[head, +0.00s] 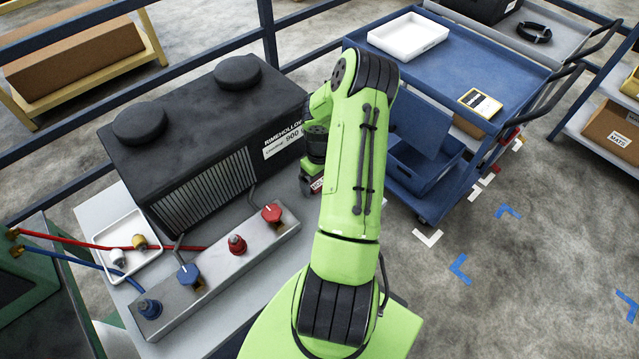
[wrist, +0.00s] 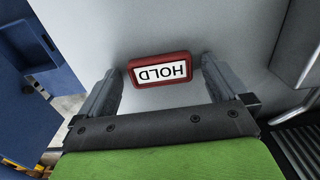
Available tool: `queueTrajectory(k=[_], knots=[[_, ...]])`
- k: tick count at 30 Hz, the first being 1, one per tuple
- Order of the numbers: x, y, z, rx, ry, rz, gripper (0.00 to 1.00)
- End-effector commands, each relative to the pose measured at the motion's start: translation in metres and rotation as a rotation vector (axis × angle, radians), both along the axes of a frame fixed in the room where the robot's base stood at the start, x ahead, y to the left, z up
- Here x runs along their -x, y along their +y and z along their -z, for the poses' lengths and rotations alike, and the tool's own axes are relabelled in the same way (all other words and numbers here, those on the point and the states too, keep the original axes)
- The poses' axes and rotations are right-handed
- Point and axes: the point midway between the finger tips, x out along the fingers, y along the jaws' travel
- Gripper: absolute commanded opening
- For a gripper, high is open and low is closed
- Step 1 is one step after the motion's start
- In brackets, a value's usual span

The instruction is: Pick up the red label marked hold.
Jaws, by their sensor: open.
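The red label (wrist: 160,57) has a white face marked HOLD, which reads upside down in the wrist view. It lies on the light grey bench top (wrist: 185,22). My gripper (wrist: 161,75) is open, with one finger on each side of the label and the label between the fingertips. I cannot tell whether either finger touches it. In the head view a small part of the label (head: 317,186) shows beside my gripper, and my arm hides the rest.
A black unit (head: 205,140) stands left of my gripper. A metal manifold (head: 215,268) with red and blue fittings lies in front. A white tray (head: 103,240) is at the left. A blue trolley (head: 440,65) stands to the right, beyond the bench edge.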

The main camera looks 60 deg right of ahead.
Motion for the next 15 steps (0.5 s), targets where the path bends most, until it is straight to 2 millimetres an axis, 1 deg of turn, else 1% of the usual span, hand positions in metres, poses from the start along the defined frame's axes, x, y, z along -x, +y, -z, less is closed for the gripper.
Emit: queueTrajectory(k=[2,5,13,15], knots=[[-0.0002,0.0000,-0.0007,0.000,0.000,0.000,1.00],[-0.0002,0.0001,-0.0008,0.000,0.000,0.000,0.86],[-0.0003,0.0001,-0.0010,0.000,0.000,-0.001,0.45],[-0.0003,0.0001,-0.0010,0.000,0.000,-0.001,0.45]])
